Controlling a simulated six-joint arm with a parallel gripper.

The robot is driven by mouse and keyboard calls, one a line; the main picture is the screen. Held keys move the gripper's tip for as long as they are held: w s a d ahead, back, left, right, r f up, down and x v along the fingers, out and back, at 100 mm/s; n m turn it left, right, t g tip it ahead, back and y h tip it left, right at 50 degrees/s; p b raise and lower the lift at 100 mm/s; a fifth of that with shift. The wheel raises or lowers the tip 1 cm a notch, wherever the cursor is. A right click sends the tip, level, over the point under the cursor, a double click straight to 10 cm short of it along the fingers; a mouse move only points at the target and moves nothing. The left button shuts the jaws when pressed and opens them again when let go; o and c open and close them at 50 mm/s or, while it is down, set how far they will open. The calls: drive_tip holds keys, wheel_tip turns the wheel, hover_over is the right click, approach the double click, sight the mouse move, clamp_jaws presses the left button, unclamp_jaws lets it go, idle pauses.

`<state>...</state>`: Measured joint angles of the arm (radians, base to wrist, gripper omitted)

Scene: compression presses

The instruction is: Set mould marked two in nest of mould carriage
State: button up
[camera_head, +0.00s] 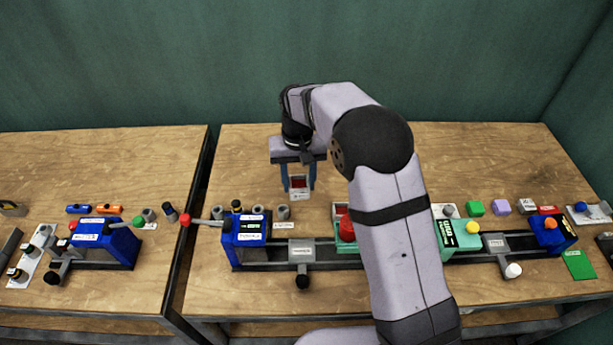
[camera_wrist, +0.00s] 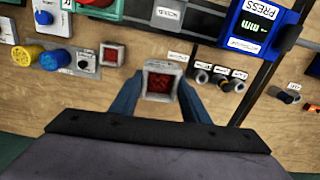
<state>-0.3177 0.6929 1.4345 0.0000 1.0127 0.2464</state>
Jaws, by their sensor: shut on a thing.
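My gripper (camera_head: 298,180) hangs above the wooden table behind the left blue press unit. Its blue fingers are shut on a small grey square mould (camera_head: 299,194) with a red inside. In the wrist view the held mould (camera_wrist: 163,80) sits between the fingers, with its open top and red filling showing; I cannot read its mark. A second similar mould (camera_wrist: 111,54) stands on the table beside it. A grey block with a label (camera_head: 301,250), possibly the mould carriage, sits on the dark rail right of the blue press (camera_head: 250,230). Its label is unreadable and no nest is clear.
Several small posts (camera_head: 283,212) with labels stand behind the blue press. A green housing with a red part (camera_head: 345,226) is partly hidden by my arm. Another grey block (camera_head: 495,242) sits farther right. The table's back strip (camera_head: 240,150) is clear.

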drive_tip(key=s+p, duration=0.4)
drive_tip(key=s, duration=0.4)
wheel_tip(320, 180, down, 5)
drive_tip(key=s, duration=0.3)
drive_tip(key=shift+d+f+m, duration=0.2)
drive_tip(key=shift+m, duration=0.2)
drive_tip(key=shift+f+b, duration=1.8)
drive_tip(key=shift+f, duration=1.15)
drive_tip(key=shift+f+b, duration=0.35)
drive_tip(key=shift+f, duration=0.4)
drive_tip(key=o, duration=1.3)
